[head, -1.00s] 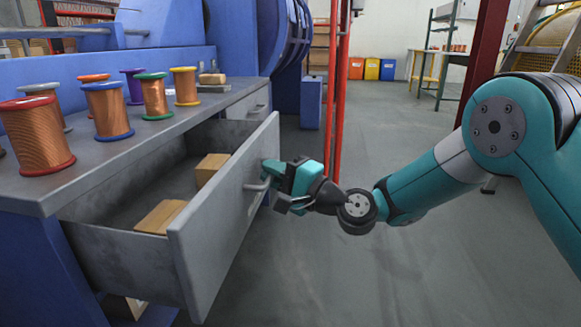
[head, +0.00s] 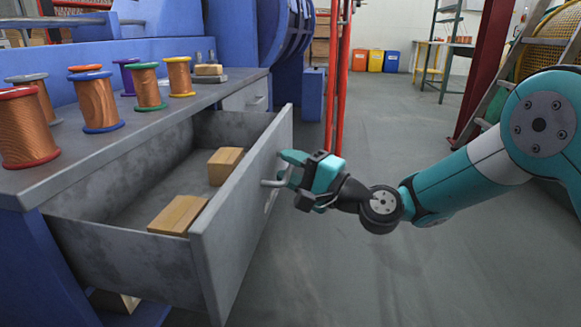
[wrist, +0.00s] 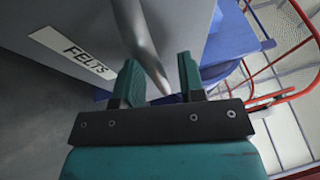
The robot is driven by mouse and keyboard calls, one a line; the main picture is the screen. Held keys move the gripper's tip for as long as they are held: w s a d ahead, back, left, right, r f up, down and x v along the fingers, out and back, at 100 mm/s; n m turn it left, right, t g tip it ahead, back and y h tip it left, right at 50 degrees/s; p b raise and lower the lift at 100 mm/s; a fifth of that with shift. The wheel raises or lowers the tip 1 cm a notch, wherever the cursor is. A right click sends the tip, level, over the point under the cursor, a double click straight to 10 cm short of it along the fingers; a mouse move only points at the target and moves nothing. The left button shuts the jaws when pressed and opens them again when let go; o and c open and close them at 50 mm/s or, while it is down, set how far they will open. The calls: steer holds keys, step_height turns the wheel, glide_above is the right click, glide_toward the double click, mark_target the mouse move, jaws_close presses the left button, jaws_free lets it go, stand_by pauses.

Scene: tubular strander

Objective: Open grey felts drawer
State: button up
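The grey felts drawer (head: 240,230) stands wide open from the bench in the head view, with tan blocks inside. Its front carries a bar handle (head: 272,183); the wrist view shows the handle (wrist: 140,40) close up and a white label reading FELTS (wrist: 73,52). My gripper (head: 287,170) is at the handle, on the outer side of the drawer front. In the wrist view its two teal fingers (wrist: 161,78) are apart, with the handle bar running between them and a visible gap beside the bar.
Several copper-wire spools (head: 95,100) stand on the grey bench top (head: 50,160). A second, closed drawer (head: 247,97) lies farther along. A red upright frame (head: 337,80) rises behind my gripper. The floor (head: 330,270) right of the drawer is clear.

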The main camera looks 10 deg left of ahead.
stand_by(0.3)
steer(key=b+v, duration=1.7)
steer(key=b, duration=0.1)
steer(key=shift+d, duration=0.2)
steer(key=shift+r, duration=0.1)
